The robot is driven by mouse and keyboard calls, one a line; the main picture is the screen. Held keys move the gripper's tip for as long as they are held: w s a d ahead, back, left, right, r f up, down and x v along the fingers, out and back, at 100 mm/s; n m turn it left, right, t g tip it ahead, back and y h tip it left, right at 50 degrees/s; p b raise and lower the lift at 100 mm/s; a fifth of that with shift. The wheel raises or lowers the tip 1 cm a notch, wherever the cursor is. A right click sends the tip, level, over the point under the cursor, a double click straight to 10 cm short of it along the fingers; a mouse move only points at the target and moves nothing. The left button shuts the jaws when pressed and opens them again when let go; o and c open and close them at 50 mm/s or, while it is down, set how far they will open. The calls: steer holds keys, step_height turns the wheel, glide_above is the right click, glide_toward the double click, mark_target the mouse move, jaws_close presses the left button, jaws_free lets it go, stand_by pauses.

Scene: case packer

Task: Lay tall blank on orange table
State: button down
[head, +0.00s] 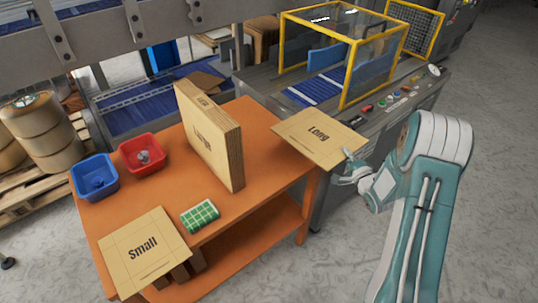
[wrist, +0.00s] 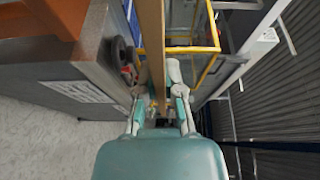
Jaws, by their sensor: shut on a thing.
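A flat tan cardboard blank (head: 318,135), whose print seems to read "Long", is held level at its right corner by my gripper (head: 353,170). In the wrist view the blank shows edge-on as a tan strip (wrist: 152,40) between the fingers of my gripper (wrist: 160,103), which is shut on it. The blank is at the right end of the orange table (head: 262,122), overlapping the table's corner and the grey machine in the picture. I cannot tell whether it touches either. No print reading "Tall" is legible.
A stack marked "Large" (head: 207,138) stands upright mid-table. A "Small" blank (head: 143,252) lies at the front left, near a green checked block (head: 200,216). Red (head: 142,153) and blue (head: 95,177) bins stand left. The grey machine (head: 388,118) with its yellow-framed guard is behind right.

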steer(key=shift+w, duration=0.3)
steer(key=shift+f, duration=0.25)
steer(key=a+f, duration=1.2)
steer(key=shift+a+f, duration=0.25)
steer(key=c, duration=0.8)
jaws_free()
steer(key=v, duration=1.2)
steer(key=w+r+n+g+h, duration=0.25)
steer(key=w+r+n, duration=0.3)
steer(key=r, duration=0.55)
steer(key=s+d+r+n+g+h, duration=0.15)
steer(key=s+r, duration=0.25)
steer(key=r, duration=0.4)
steer(key=s+r+n+g+h, duration=0.1)
steer(key=s+r+n+g, duration=0.25)
steer(key=r, duration=0.55)
steer(key=s+a+r+n+g, duration=0.1)
steer(key=s+r, duration=0.1)
steer(key=s, duration=0.5)
steer(key=s+a+r+n+g, duration=0.1)
steer(key=s+r+n, duration=0.1)
steer(key=s, duration=0.6)
steer(key=s+a+r+n+g, duration=0.1)
steer(key=s+a+r+g, duration=0.1)
steer(key=s, duration=0.6)
steer(key=shift+a+r+n+y, duration=0.15)
steer(key=shift+r+n+y, duration=0.15)
steer(key=shift+r, duration=0.5)
